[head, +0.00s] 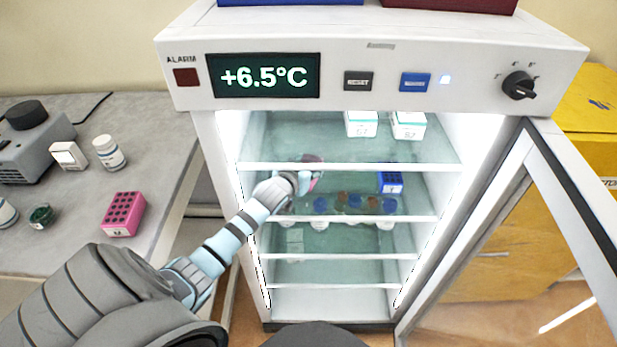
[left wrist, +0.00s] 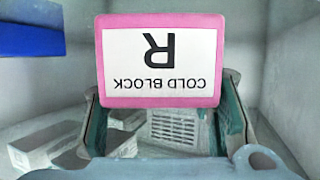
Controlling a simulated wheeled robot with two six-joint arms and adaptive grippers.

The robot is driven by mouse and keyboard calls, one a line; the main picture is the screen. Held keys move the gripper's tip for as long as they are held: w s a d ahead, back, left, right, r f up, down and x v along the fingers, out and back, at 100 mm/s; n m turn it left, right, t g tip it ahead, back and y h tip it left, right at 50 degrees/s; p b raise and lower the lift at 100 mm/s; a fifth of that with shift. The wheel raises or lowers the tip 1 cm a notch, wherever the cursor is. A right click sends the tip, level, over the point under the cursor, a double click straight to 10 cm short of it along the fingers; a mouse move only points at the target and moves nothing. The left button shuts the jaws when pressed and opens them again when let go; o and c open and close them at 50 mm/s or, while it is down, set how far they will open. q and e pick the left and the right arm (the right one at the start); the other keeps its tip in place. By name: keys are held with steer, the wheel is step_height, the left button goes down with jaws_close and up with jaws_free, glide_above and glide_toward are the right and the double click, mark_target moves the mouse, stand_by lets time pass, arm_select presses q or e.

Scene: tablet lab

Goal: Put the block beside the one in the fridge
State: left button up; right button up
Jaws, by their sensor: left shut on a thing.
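My left gripper (head: 306,181) reaches into the open fridge (head: 370,60), at the level of the upper compartment. It is shut on a pink cold block (left wrist: 108,60), whose white label reads "COLD BLOCK R" upside down in the left wrist view. In the head view only a small pink part of this block (head: 315,186) shows past the gripper. A blue block (head: 390,182) sits in the fridge to the right of my gripper. A blue edge (left wrist: 30,40) shows at upper left in the left wrist view. My right gripper is not in view.
The fridge door (head: 590,200) stands open to the right. Another pink block (head: 123,214) lies on the left counter (head: 165,130).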

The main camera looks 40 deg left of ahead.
arm_select(q)
step_height(320, 180, down, 3)
steer(key=shift+f+b, duration=0.2)
steer(key=shift+b, duration=0.3)
steer(key=o, duration=1.3)
steer(key=shift+s, duration=0.1)
steer(key=shift+o, duration=0.2)
steer(key=shift+s+r, duration=0.1)
steer(key=shift+r, duration=0.05)
steer(key=p+v, duration=0.3)
steer(key=v, duration=0.8)
steer(key=shift+a+r, duration=0.1)
steer(key=shift+s+r+p, duration=0.2)
steer(key=shift+s+p, duration=0.1)
steer(key=shift+d+f, duration=0.15)
steer(key=shift+d, duration=0.05)
